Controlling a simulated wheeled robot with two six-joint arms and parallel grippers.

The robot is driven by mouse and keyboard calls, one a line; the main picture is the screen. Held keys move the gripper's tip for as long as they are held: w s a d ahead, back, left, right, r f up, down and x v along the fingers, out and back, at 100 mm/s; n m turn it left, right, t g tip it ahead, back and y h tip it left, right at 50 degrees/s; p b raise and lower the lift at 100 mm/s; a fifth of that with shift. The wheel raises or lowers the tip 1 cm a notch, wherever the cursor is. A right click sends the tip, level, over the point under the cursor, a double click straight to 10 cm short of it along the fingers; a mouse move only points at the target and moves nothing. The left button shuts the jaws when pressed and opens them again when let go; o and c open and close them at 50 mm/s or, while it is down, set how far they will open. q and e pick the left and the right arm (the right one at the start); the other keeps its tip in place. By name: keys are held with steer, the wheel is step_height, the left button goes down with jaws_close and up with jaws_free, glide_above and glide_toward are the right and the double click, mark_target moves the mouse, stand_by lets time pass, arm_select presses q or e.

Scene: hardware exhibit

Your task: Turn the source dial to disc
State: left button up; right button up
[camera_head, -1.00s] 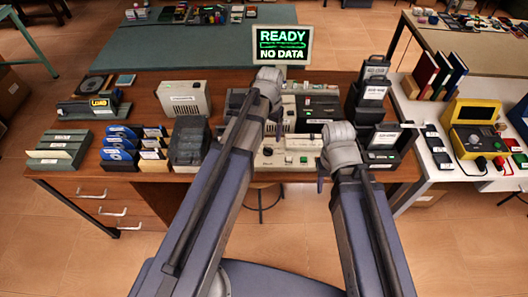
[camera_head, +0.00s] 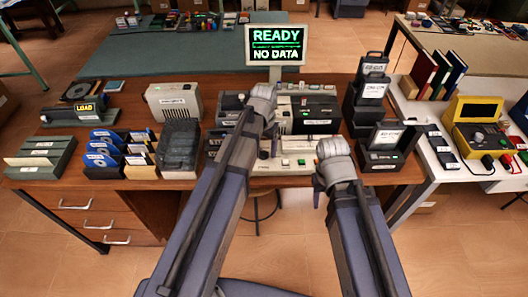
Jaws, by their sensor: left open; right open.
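In the head view, a pale control panel (camera_head: 293,166) with small buttons and knobs lies at the front middle of the wooden desk. The source dial cannot be told apart among its small parts, and my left arm covers its left side. My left gripper (camera_head: 270,146) is over the panel's left part, open and seen mostly from behind. My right gripper (camera_head: 318,192) is at the panel's right front, by the desk edge, open and partly hidden by its wrist. Neither visibly holds anything. A monitor (camera_head: 276,45) behind reads "READY" and "NO DATA".
Dark machines (camera_head: 314,115) stand behind the panel. A beige speaker-like box (camera_head: 173,101), a grey cassette-like unit (camera_head: 179,146) and blue discs (camera_head: 103,148) are at left. An open black case (camera_head: 386,147) is close right of my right gripper. A white table (camera_head: 450,170) adjoins at right.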

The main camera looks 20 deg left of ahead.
arm_select(q)
jaws_close()
stand_by(0.6)
